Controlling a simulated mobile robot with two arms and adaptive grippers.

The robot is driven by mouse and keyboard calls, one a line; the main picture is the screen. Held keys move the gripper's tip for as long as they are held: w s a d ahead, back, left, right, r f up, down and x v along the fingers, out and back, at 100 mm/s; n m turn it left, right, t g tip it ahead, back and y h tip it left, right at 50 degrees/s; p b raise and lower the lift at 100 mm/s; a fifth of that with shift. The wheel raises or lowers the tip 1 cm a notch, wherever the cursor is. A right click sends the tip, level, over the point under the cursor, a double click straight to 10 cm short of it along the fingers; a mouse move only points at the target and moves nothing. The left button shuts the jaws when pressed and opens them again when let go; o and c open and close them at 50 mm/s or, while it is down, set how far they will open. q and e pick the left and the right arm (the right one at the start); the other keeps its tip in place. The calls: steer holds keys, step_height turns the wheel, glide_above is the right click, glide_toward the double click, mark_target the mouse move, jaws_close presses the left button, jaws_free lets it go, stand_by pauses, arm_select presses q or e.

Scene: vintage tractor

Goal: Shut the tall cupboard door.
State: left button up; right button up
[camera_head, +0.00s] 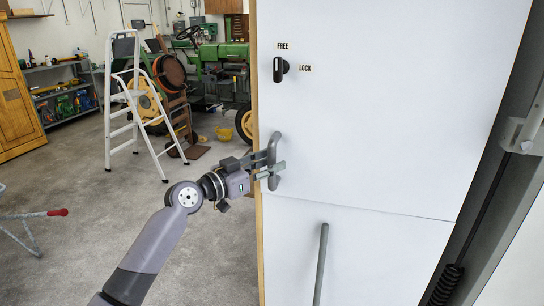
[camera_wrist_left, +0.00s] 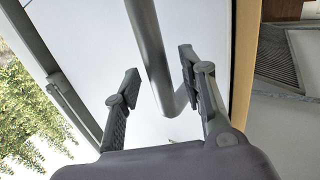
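The tall cupboard door (camera_head: 390,110) is a white panel with a wooden left edge, filling the right half of the head view. Its grey bar handle (camera_head: 273,182) sits near that left edge. My left gripper (camera_head: 268,164) is at this handle, with its fingers spread to either side of the bar. In the left wrist view, the handle (camera_wrist_left: 152,55) runs between the two open fingers of the gripper (camera_wrist_left: 158,92). The left finger is clear of the bar; whether the right one touches it I cannot tell. My right gripper is not in view.
A black knob (camera_head: 280,69) marked FREE and LOCK is above the handle. A lower white panel has a grey bar (camera_head: 321,262). A stepladder (camera_head: 125,105) and a green tractor (camera_head: 222,70) stand at the back left. The grey floor (camera_head: 100,205) between is mostly clear.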

arm_select(q)
steer(key=shift+w+d, duration=0.4)
steer(key=shift+d, duration=0.05)
steer(key=shift+c, duration=0.6)
jaws_close()
